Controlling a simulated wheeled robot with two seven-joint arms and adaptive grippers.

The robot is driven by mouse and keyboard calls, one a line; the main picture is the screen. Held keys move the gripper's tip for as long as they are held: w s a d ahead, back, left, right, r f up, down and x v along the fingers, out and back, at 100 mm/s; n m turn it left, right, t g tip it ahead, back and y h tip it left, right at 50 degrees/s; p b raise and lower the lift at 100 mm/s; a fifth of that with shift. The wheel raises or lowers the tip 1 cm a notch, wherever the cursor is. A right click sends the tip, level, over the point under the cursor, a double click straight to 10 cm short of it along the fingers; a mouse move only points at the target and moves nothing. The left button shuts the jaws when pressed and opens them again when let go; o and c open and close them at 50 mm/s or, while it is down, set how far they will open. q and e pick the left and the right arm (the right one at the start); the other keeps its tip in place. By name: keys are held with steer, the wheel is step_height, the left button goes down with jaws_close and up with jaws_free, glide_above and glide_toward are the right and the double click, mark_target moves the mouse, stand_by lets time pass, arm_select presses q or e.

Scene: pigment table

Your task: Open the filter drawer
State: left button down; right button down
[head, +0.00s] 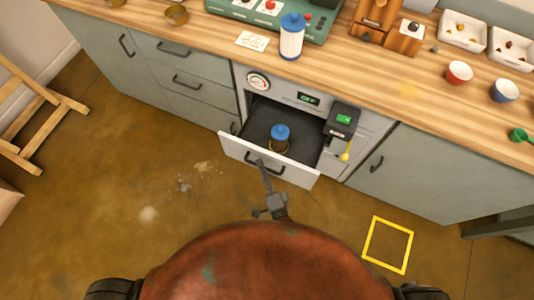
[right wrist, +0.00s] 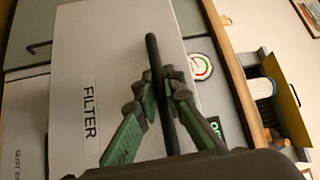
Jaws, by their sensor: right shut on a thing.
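The filter drawer (head: 301,175) stands pulled out from the cabinet front in the head view, its dark inside showing. A blue-capped filter (head: 280,132) stands in it. In the right wrist view, the drawer front (right wrist: 105,55) carries a label reading FILTER. My right gripper (head: 261,164) is at the drawer's dark bar handle (head: 279,170). In the right wrist view, the green-padded fingers of the right gripper (right wrist: 163,92) are shut on the handle (right wrist: 153,55), one on each side of the bar. My left gripper is not in view.
A dial gauge (head: 258,81) and a small display sit above the drawer. A white blue-capped canister (head: 291,38) stands on the wooden counter. The floor around a yellow square (head: 388,245) is clear.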

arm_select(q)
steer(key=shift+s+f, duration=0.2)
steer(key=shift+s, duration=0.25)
arm_select(e)
steer(key=shift+s+a, duration=0.25)
steer(key=shift+s, duration=0.35)
steer(key=shift+s+a, duration=0.25)
steer(key=shift+s, duration=0.35)
steer(key=c, duration=2)
jaws_free()
steer(key=v, duration=0.7)
steer(key=shift+s+d+f, duration=0.1)
steer(key=shift+s, duration=0.15)
steer(key=shift+w, duration=0.1)
